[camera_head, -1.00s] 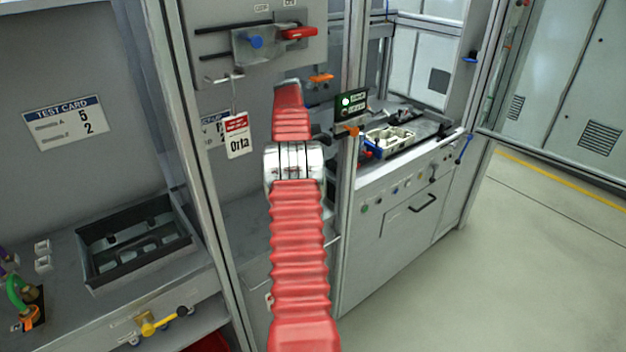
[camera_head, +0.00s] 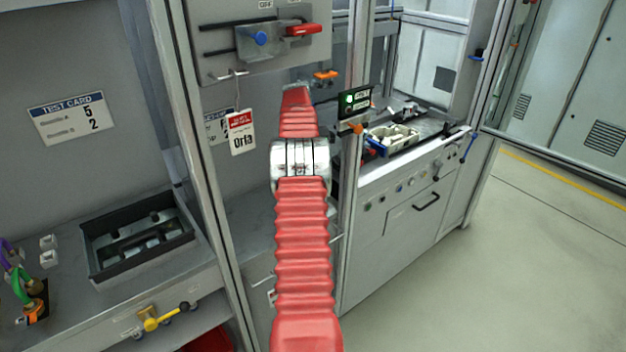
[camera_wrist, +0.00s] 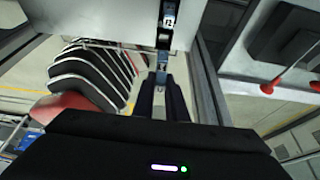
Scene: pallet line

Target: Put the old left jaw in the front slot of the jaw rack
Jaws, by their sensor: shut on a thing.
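My gripper (camera_wrist: 161,92) shows in the wrist view with its two dark fingers close together. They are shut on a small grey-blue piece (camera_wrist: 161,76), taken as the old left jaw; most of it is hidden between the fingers. Beyond the fingertips, a dark slotted strip with a small numbered label (camera_wrist: 168,21) runs along a pale panel (camera_wrist: 105,15). I cannot tell whether the held piece touches it. In the head view my gripper is hidden behind my red arm. I cannot make out the jaw rack or its front slot for certain.
A dark open tray (camera_head: 98,273) stands on the left bench below a test card (camera_head: 67,118). A red-and-white tag (camera_head: 242,132) hangs beside my arm. A metal post (camera_head: 350,200) stands close to its right. The floor (camera_head: 540,270) at the right is clear.

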